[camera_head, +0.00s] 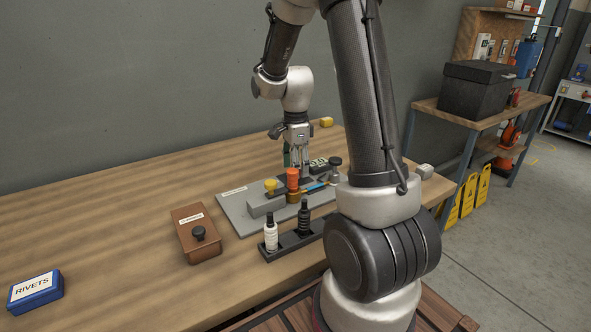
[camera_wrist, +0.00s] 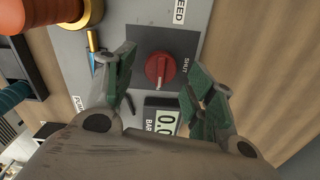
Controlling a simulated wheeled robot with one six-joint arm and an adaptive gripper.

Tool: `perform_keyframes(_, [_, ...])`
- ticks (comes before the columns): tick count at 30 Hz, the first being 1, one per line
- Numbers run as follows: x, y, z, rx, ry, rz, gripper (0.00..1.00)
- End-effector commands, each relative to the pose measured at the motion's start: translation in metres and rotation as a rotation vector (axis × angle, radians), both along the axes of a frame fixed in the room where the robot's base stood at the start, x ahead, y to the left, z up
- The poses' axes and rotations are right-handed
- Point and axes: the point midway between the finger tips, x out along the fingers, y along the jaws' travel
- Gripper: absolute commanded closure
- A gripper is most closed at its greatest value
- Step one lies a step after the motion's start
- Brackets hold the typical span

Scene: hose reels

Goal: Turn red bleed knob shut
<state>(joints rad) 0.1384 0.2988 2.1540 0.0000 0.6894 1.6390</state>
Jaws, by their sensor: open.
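The red bleed knob (camera_wrist: 160,67) sits on a dark square plate in the wrist view. A pale mark on it points toward the bottom of the picture. The SHUT label (camera_wrist: 187,67) is to the right of the knob. My gripper (camera_wrist: 160,76) is open, with one green-padded finger at the lower left of the knob and the other at the lower right. I see no contact with the knob. In the head view my gripper (camera_head: 298,158) points down over the back of the grey panel (camera_head: 238,212); I cannot make out the knob there.
A gauge (camera_wrist: 163,118) lies just below the knob in the wrist view. An orange-capped brass fitting (camera_head: 292,182) stands in front of my gripper. Two bottles in a black rack (camera_head: 290,246) and a brown box (camera_head: 196,240) are nearer. The table's left is mostly clear.

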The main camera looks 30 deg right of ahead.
Motion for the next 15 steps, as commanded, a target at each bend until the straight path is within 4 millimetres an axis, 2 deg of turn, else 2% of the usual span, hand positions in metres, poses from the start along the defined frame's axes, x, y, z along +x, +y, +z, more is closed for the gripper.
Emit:
perform_keyframes(4, [-0.0001, 0.0, -0.0129, 0.0, 0.0, 0.001, 0.45])
perform_keyframes(12, [0.0001, 0.0, -0.0151, 0.0, -0.001, 0.001, 0.45])
perform_keyframes(13, [0.0001, 0.0, -0.0151, 0.0, -0.001, 0.001, 0.47])
perform_keyframes(15, [0.0001, 0.0, -0.0151, 0.0, -0.001, 0.001, 0.6])
